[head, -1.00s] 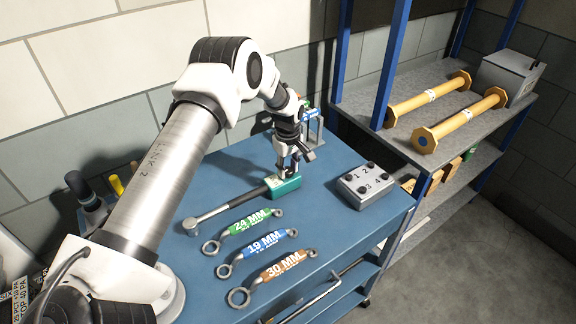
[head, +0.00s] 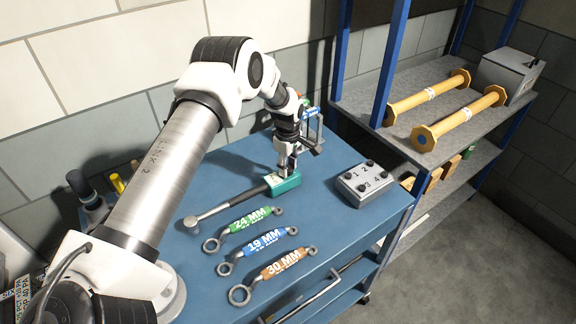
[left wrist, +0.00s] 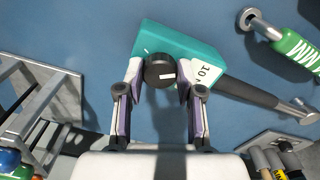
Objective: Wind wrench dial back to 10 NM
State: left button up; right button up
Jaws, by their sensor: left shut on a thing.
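The torque wrench lies on the blue table, with a steel head, a dark handle (head: 248,195) and a teal box (head: 288,184) at its right end. In the left wrist view the teal box (left wrist: 198,48) has a white label with "10" and more lettering partly hidden by a finger. A black dial (left wrist: 159,71) with a white mark stands on the box. My left gripper (head: 288,170) points down at the box; in the left wrist view its fingers (left wrist: 160,80) are shut on the dial from both sides. My right gripper is in neither view.
Green 24 MM (head: 247,219), blue 19 MM (head: 265,242) and brown 30 MM (head: 282,264) wrenches lie in front. A grey numbered box (head: 366,184) stands at the right. A metal rack (left wrist: 40,105) is close to the gripper. Shelves with yellow spools (head: 458,120) stand beyond.

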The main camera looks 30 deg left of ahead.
pick_arm(q)
jog(key=o, duration=0.9)
jog(key=shift+s+f, duration=0.15)
jog(key=shift+o, duration=1.3)
jog(key=shift+a, duration=0.1)
jog(key=shift+a+f, duration=0.1)
jog(key=shift+w+r, duration=0.2)
jog(key=shift+r, duration=0.2)
notch_tip(320, 180, up, 11)
jog(key=shift+r, duration=0.1)
